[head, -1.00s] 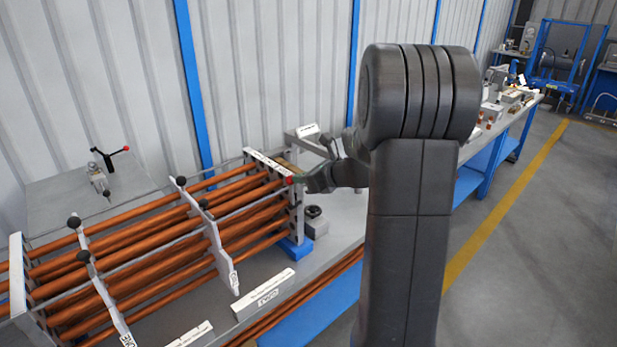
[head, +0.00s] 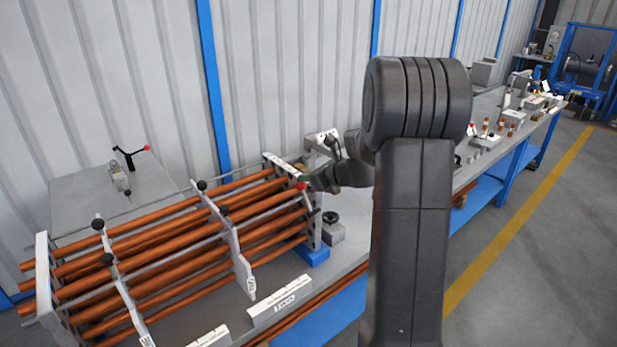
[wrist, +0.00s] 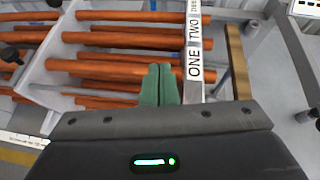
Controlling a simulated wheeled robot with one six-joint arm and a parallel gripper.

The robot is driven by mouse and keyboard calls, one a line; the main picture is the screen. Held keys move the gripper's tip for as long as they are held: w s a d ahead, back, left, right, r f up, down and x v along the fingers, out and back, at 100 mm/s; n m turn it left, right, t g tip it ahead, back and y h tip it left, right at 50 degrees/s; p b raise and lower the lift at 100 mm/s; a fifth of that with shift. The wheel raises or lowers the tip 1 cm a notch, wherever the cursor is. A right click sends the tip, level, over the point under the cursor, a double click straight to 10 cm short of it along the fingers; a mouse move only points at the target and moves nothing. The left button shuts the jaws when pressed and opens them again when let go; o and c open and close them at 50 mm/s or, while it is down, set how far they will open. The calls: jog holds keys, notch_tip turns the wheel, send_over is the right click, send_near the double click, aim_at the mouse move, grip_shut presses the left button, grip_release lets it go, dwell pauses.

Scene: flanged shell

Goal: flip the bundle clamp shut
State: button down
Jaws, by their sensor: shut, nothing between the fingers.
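The bundle is a stack of copper-coloured tubes (head: 180,235) held in upright grey plates; it also fills the upper left of the wrist view (wrist: 120,62). A red knob (head: 301,186) sits at the bundle's right end, by the labelled end plate (head: 283,165). I cannot tell whether this knob belongs to the bundle clamp. The clamp's jaw and hinge are not clear. My gripper (head: 311,182) is beside the red knob in the head view; contact cannot be told. In the wrist view its green fingers (wrist: 160,84) are together and empty, left of the bar marked ONE and TWO (wrist: 194,50).
A lever with a red tip (head: 131,156) stands on a grey plate (head: 70,200) at the left. Black knobs (head: 202,185) top the bundle's dividers. A small grey block with a black knob (head: 331,226) stands right of the bundle. The corrugated wall is close behind.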

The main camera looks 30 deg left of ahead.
dwell(0.4)
jog(key=d+r+p, duration=0.1)
jog(key=d+r, duration=0.4)
jog(key=r, duration=0.7)
jog(key=shift+s+d, duration=0.15)
jog(key=shift+d, duration=0.05)
jog(key=shift+f, duration=0.15)
notch_tip(320, 180, down, 12)
jog(key=s+b, duration=0.2)
jog(key=b, duration=0.1)
jog(key=shift+d, duration=0.2)
